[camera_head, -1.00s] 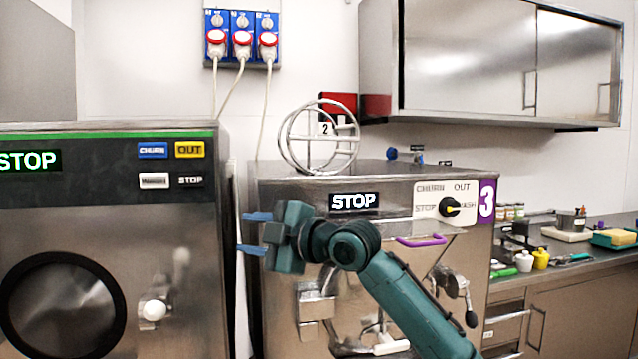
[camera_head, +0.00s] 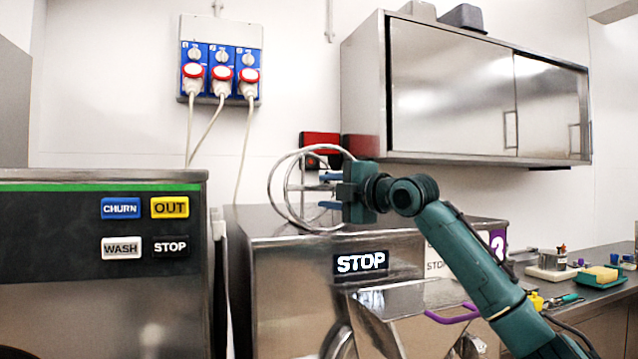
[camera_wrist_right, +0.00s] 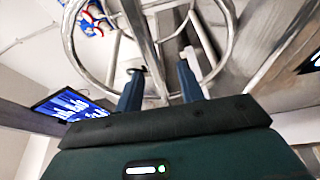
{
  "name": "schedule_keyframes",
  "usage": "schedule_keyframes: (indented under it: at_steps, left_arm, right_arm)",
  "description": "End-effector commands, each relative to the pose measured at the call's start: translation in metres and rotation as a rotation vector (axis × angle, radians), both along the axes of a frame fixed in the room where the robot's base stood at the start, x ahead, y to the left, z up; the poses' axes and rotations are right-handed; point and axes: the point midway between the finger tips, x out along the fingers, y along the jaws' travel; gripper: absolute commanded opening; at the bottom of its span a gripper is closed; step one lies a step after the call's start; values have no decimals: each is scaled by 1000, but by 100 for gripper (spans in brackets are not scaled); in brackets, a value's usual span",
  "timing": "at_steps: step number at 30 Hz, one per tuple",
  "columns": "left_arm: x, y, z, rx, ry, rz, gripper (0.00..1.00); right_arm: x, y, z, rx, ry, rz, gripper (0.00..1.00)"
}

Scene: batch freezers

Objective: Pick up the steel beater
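The steel beater (camera_head: 283,190), a frame of round hoops and bars, stands on top of the steel machine with the STOP label (camera_head: 300,245). My right gripper (camera_head: 326,191) is at the beater's right side, pointing left, with its two blue fingers apart, one above the other. In the right wrist view the beater (camera_wrist_right: 232,40) fills the upper part, and its bars run across the space between and beyond the open fingers (camera_wrist_right: 158,85). I cannot tell whether a finger touches a bar. My left gripper is not in view.
A second machine with CHURN and OUT buttons (camera_head: 100,225) stands at left. Blue sockets with hanging cables (camera_head: 220,72) are on the wall. A steel cabinet (camera_head: 450,95) hangs above right. A counter (camera_head: 600,292) with small items is at right.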

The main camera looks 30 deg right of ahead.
Motion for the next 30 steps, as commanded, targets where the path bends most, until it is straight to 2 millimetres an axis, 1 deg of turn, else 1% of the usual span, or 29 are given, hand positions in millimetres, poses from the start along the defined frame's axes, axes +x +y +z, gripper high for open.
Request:
schedule_keyframes:
  at_steps: [5, 10, 14, 17, 23, 30]
  left_arm:
    - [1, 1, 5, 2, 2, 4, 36]
    - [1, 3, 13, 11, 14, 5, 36]
    - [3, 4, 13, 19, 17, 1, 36]
    - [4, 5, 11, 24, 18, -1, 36]
    - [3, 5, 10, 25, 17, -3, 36]
    - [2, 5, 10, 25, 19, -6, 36]
  right_arm:
    - [12, 3, 3, 1, 0, 0, 38]
    - [37, 9, 10, 2, 1, 1, 38]
    - [53, 10, 7, 2, 0, 1, 38]
    - [57, 10, 6, 1, 0, -1, 38]
    - [57, 10, 5, 0, 0, -1, 38]
    - [57, 10, 5, 0, 0, -1, 19]
